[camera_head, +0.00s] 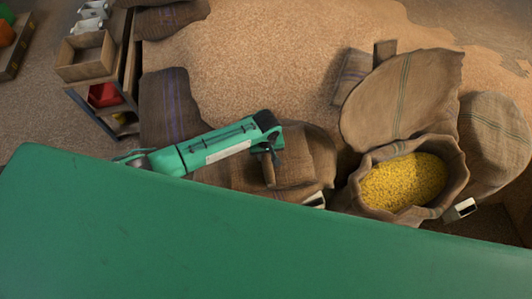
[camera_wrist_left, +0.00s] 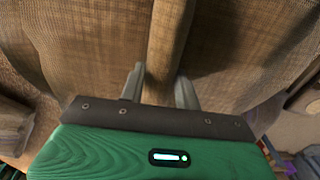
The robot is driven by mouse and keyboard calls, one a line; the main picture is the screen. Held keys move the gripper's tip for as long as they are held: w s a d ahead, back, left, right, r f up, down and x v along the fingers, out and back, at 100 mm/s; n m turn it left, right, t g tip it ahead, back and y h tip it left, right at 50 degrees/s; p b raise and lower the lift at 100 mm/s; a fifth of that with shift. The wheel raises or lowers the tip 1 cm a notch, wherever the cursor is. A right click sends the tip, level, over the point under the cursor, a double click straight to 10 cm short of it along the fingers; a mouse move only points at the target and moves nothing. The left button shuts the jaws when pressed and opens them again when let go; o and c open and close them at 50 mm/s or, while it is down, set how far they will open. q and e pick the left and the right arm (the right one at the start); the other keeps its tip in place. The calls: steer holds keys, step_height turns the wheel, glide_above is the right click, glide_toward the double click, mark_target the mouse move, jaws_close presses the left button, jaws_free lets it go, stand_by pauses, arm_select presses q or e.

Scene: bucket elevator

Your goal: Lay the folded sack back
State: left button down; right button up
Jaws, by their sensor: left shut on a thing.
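My left gripper (camera_head: 272,153) reaches in from the left in the head view, over a folded brown burlap sack (camera_head: 308,155). It is shut on a fold of that sack. In the left wrist view the two grey fingers (camera_wrist_left: 160,88) stand on either side of a narrow upright fold of the burlap (camera_wrist_left: 162,45). The sack's lower part is hidden behind the green surface along the bottom of the head view. My right gripper is not in view.
An open sack of yellow grain (camera_head: 402,184) stands to the right, with a flat striped sack (camera_head: 400,95) behind it and a full sack (camera_head: 495,140) beside it. A blue-striped sack (camera_head: 170,105) lies left. A shelf with a wooden box (camera_head: 86,57) stands at upper left.

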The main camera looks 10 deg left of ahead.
mark_target(266, 155)
arm_select(q)
steer(key=c, duration=1.5)
jaws_free()
steer(key=shift+f, duration=0.1)
steer(key=o, duration=0.4)
steer(key=shift+o, duration=0.4)
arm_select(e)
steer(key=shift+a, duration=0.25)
arm_select(q)
step_height(266, 155, up, 12)
steer(key=b, duration=0.1)
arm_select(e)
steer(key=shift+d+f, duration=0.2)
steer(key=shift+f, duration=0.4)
